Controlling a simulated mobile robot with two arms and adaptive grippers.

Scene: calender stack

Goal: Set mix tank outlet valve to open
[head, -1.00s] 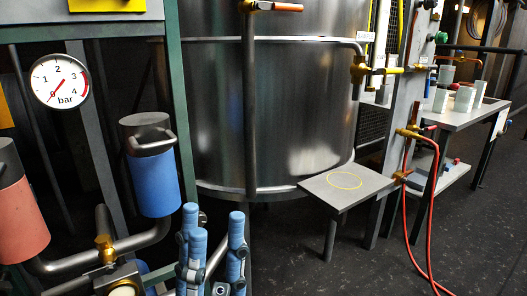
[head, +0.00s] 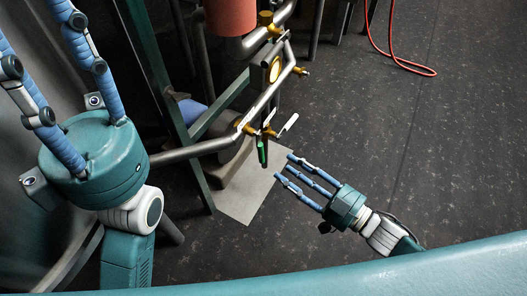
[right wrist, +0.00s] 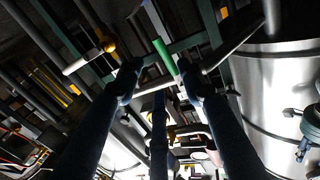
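A thin green handle (head: 262,152) hangs from a brass valve (head: 268,131) on the lower pipework in the head view; no label is readable, so I cannot tell if this is the mix tank outlet valve. My right gripper (head: 284,168) is open, its blue fingers pointing at the green handle from the right, apparently a short way off. In the right wrist view the green handle (right wrist: 163,53) shows beyond and between the spread fingers (right wrist: 158,85). My left gripper (head: 40,35) is large at the left, its visible fingers apart and tips cut off.
White-handled brass valves sit close by, one white lever (head: 288,125) just right of the green handle. A pale plate (head: 245,195) lies below. A red hose (head: 405,65) lies on open dark floor (head: 450,150).

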